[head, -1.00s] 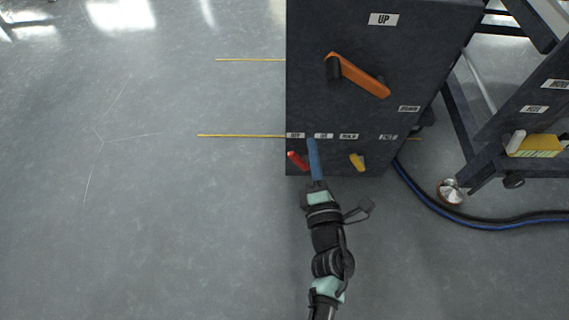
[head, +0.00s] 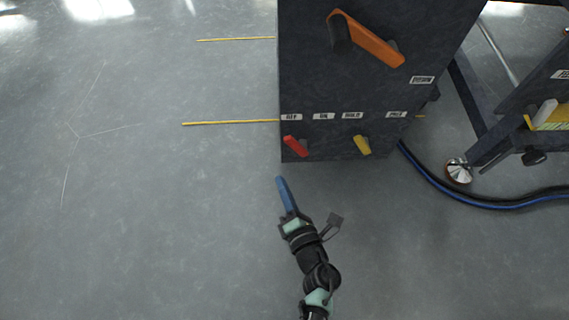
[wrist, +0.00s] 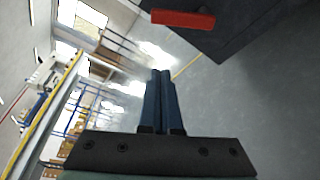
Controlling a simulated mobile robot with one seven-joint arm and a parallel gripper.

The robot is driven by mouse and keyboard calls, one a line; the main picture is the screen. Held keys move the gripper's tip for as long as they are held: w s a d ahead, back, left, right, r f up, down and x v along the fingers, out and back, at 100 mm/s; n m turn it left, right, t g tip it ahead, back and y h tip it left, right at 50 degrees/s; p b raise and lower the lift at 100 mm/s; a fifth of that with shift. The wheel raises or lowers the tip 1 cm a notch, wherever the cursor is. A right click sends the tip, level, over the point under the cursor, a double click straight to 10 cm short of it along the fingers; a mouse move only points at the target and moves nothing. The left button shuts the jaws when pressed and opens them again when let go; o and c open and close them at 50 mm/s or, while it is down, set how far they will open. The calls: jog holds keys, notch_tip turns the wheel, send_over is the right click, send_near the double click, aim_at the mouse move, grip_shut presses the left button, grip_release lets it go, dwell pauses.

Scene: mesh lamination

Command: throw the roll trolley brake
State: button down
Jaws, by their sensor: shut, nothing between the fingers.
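A dark cabinet (head: 340,90) carries several levers. A yellow lever (head: 362,145) sits low on its face, between small labels that seem to read HOLD and FREE. A red lever (head: 295,146) sits low at the left corner and also shows at the top of the wrist view (wrist: 183,19). A large orange lever (head: 367,38) is higher up. Which lever is the trolley brake is not marked legibly. My gripper (head: 280,179), with blue fingers, is shut and empty below and left of the red lever, apart from it. Its fingers meet in the wrist view (wrist: 162,73).
A dark wheeled frame (head: 500,140) stands at the right, with a yellow block (head: 551,117), a white handle (head: 545,112) and a caster (head: 459,171). The floor at left is clear.

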aim_at(296, 142)
jog(key=b+x, duration=0.5)
jog(key=x, duration=0.5)
jog(key=shift+s+d+r+p, duration=0.1)
jog(key=shift+d+r, duration=0.25)
jog(key=shift+d, duration=0.25)
jog(key=shift+s+d+r+p, duration=0.15)
jog(key=shift+d+r, duration=0.15)
jog(key=shift+d, duration=0.35)
jog(key=shift+d+r+p, duration=0.1)
jog(key=shift+d+r, duration=0.25)
jog(key=shift+d, duration=0.25)
